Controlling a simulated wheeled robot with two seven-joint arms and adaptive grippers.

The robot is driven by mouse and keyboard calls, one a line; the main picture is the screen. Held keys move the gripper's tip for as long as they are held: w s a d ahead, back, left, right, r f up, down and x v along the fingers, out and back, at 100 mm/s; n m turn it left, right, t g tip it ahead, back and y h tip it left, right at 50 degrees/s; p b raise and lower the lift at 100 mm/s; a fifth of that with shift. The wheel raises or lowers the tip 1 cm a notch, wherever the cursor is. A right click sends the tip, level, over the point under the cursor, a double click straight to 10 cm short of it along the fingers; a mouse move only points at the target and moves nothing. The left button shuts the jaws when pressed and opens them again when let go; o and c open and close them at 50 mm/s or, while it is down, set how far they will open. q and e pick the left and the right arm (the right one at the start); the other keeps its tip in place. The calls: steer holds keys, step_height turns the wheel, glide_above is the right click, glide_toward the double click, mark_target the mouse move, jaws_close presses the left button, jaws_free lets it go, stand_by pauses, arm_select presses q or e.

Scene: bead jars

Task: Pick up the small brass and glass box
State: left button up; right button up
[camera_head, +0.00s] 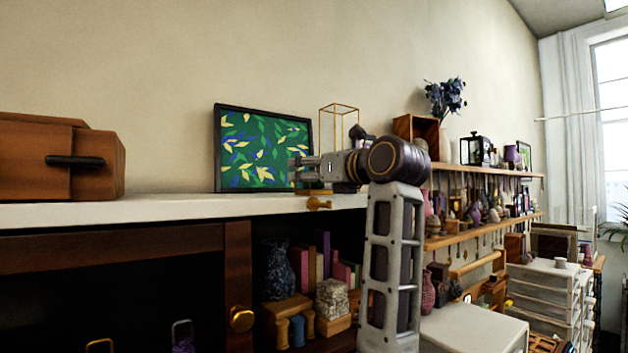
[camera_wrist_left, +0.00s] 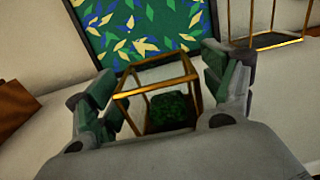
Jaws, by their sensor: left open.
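The small brass and glass box (camera_wrist_left: 183,80) shows in the left wrist view, with thin brass edges and something dark green inside. My left gripper (camera_wrist_left: 160,75) is open, with one finger on each side of the box; I cannot tell whether either finger touches it. In the head view my left gripper (camera_head: 291,168) points left above the white shelf top, in front of the leaf picture. I cannot pick out the small box there; the gripper may hide it. My right gripper is not in view.
A taller brass frame (camera_head: 338,107) stands close behind the gripper, and shows at the upper right of the wrist view (camera_wrist_left: 277,40). The framed leaf picture (camera_head: 262,140) leans on the wall. A brown wooden case (camera_head: 40,150) stands left. The white top (camera_head: 150,209) between is clear.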

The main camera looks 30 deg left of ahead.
arm_select(q)
steer(key=c, duration=1.2)
steer(key=shift+r, duration=0.15)
steer(key=shift+r+b, duration=0.55)
steer(key=shift+r, duration=4.3)
